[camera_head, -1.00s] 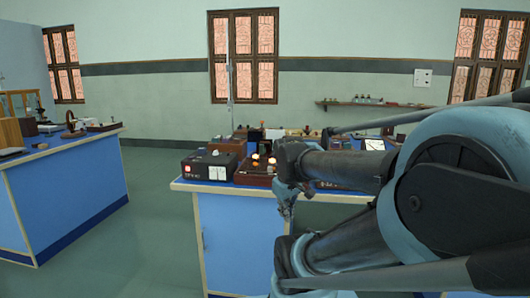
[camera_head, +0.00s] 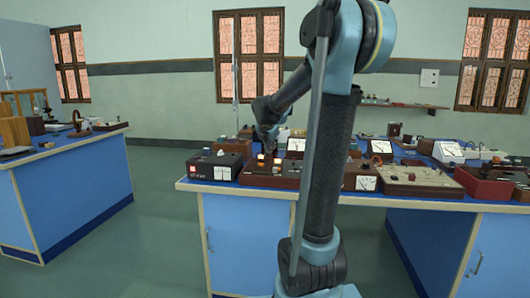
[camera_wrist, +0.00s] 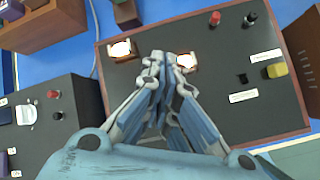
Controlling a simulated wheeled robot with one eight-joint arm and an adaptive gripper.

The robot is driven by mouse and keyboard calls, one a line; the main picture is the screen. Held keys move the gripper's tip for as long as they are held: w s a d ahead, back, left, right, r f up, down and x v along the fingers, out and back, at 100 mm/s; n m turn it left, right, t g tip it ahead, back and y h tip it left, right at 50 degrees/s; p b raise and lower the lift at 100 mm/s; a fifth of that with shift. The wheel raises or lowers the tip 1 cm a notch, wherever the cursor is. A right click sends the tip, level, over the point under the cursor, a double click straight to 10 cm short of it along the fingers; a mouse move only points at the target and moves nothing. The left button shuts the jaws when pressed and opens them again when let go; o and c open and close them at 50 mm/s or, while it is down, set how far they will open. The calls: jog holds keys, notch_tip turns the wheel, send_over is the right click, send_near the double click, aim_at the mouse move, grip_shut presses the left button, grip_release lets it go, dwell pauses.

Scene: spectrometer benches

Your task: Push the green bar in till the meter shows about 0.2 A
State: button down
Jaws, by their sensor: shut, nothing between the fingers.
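My gripper (camera_wrist: 164,60) is shut and empty, pointing down over a dark-topped box (camera_wrist: 222,88) with a wooden rim. Its fingertips show between two glowing lamps, the left one (camera_wrist: 121,49) and the right one (camera_wrist: 186,61); whether they touch the box I cannot tell. The box also carries a red terminal (camera_wrist: 215,18), a black terminal (camera_wrist: 250,19), a small black part (camera_wrist: 242,78) and a yellow part (camera_wrist: 277,71). I cannot make out a green bar in either view. Several dial meters stand on the bench, one at the front (camera_head: 366,183); their readings are too small to tell.
A wooden panel instrument (camera_head: 405,181) and a red box (camera_head: 485,186) stand to the right. Other apparatus crowds the blue bench. Another bench (camera_head: 70,195) is at the left, with free floor between.

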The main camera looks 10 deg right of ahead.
jog(key=w+n, duration=0.2)
jog(key=w, duration=0.1)
jog(key=w+a+n, duration=0.1)
jog(key=w+n, duration=0.1)
jog(key=w, duration=0.1)
jog(key=w+a+r+n+t, duration=0.1)
jog(key=w+n, duration=0.1)
jog(key=w, duration=0.2)
jog(key=shift+a, duration=0.15)
send_near(266, 154)
jog(key=shift+x, duration=2.15)
